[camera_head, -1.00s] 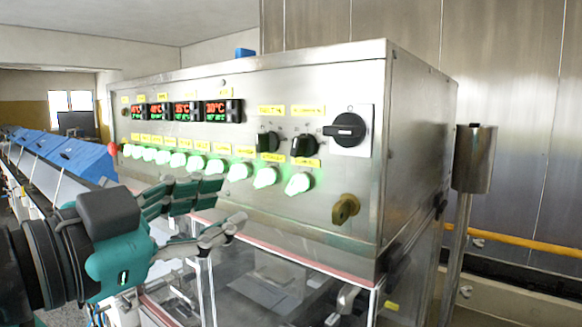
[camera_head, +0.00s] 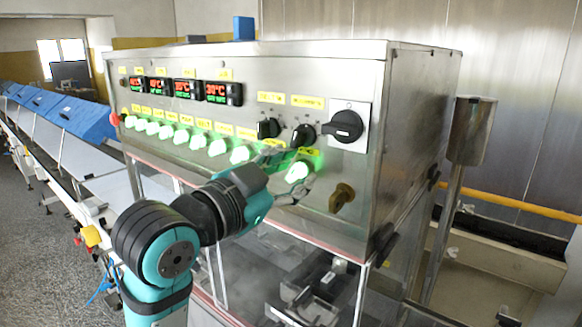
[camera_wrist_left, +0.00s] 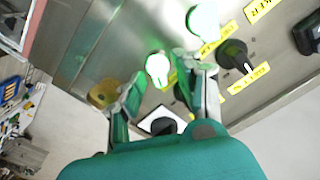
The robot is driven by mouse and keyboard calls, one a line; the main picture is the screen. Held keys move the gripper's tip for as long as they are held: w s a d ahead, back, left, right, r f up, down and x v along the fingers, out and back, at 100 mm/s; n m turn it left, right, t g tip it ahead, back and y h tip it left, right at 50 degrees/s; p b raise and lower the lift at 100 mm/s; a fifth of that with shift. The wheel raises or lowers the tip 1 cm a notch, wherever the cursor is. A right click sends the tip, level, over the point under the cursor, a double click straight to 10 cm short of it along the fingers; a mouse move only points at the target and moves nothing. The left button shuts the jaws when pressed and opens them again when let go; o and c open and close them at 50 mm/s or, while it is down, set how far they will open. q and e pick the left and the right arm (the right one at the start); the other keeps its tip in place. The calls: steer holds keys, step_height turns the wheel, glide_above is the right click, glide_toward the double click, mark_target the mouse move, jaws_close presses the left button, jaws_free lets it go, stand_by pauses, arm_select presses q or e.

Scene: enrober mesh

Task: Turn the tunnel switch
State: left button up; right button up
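Glowing green switches run in a row along the steel control panel (camera_head: 330,75). The tunnel switch cannot be told by name, since the small labels are mostly unreadable. My left gripper (camera_head: 290,172) is at the rightmost lit switch (camera_head: 298,171), with its fingers spread above and below it. In the left wrist view my left gripper (camera_wrist_left: 158,70) is open, and that lit switch (camera_wrist_left: 157,68) shows between the two fingertips. Contact cannot be told. A second lit switch (camera_wrist_left: 203,20) is just outside the fingers. Part of the label near the gripper is hidden. My right gripper is out of view.
Two black knobs (camera_head: 303,135) and a large black rotary switch (camera_head: 344,126) sit above and right of the gripper. A brass knob (camera_head: 342,198) is at lower right. Red digital displays (camera_head: 186,91) are at upper left. A conveyor with blue covers (camera_head: 75,118) runs left.

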arm_select(q)
jaws_close()
steer(key=shift+w+n, duration=0.1)
steer(key=shift+n, duration=0.2)
steer(key=n, duration=0.5)
steer(key=shift+w+a, duration=0.1)
steer(key=shift+a, duration=0.05)
steer(key=n, duration=0.6)
steer(key=shift+w+a, duration=0.1)
steer(key=shift+a, duration=0.05)
steer(key=shift+n, duration=0.3)
stand_by(0.4)
